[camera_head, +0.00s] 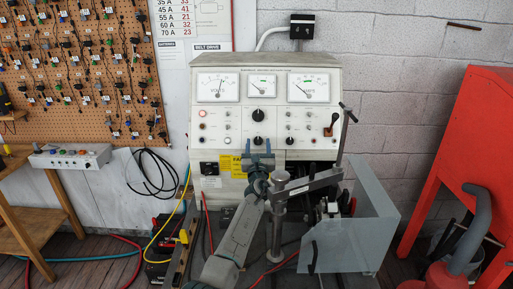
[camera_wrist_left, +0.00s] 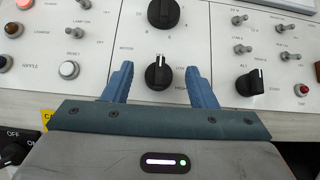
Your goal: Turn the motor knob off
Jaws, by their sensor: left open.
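The motor knob (camera_wrist_left: 159,74) is a black round knob with a raised grip bar, on the white panel beside the small label "MOTOR". A pale mark shows near its top, by small lettering; its exact setting is hard to read. In the head view the motor knob (camera_head: 258,143) sits on the lower front of the test bench (camera_head: 215,130). My left gripper (camera_head: 258,148) is in front of it. In the left wrist view my left gripper (camera_wrist_left: 159,68) is open, with one blue finger on each side of the knob and visible gaps. My right gripper is not in view.
Another black knob (camera_wrist_left: 163,13) is above, and a third (camera_wrist_left: 251,82) is to the right.

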